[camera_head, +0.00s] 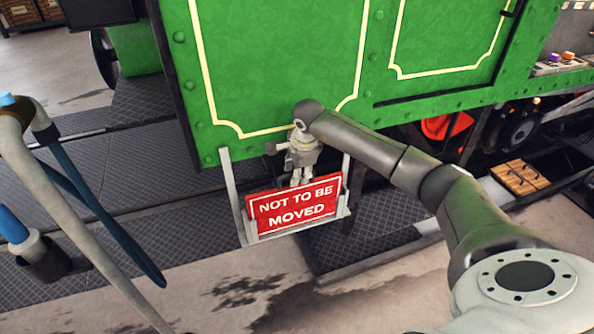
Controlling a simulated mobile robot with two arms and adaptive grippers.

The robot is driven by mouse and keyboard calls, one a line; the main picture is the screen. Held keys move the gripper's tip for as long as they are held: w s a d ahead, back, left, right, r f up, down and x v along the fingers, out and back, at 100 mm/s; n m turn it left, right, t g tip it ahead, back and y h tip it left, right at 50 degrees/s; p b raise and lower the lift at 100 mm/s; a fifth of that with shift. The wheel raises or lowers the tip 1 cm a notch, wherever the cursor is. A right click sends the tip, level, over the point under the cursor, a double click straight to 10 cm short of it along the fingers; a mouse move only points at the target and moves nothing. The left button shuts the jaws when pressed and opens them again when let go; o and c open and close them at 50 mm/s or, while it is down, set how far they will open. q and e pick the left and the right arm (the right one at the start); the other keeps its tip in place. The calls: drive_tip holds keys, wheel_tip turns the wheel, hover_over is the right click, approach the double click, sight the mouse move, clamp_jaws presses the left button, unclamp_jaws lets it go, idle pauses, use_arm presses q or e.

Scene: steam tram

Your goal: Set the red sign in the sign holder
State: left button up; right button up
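The red sign (299,207) has a white border and the words "NOT TO BE MOVED". It sits between the two grey uprights of the sign holder (234,194), tilted slightly, its lower edge at the holder's bottom rail. Whether it is fully seated I cannot tell. My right gripper (297,184) comes down from above, its fingers close together at the middle of the sign's top edge, and looks shut on it. The fingertips are partly hidden at that edge. My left gripper is not in view.
The green tram side (290,50) stands right behind the holder. Dark patterned plates (95,215) lie to the left and below. A pale bent pole (75,225) and a blue bar (110,225) cross the left side. A wooden slatted piece (520,178) is at the right.

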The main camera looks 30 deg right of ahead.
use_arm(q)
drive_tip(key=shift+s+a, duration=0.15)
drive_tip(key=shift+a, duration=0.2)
use_arm(e)
drive_tip(key=v, duration=0.8)
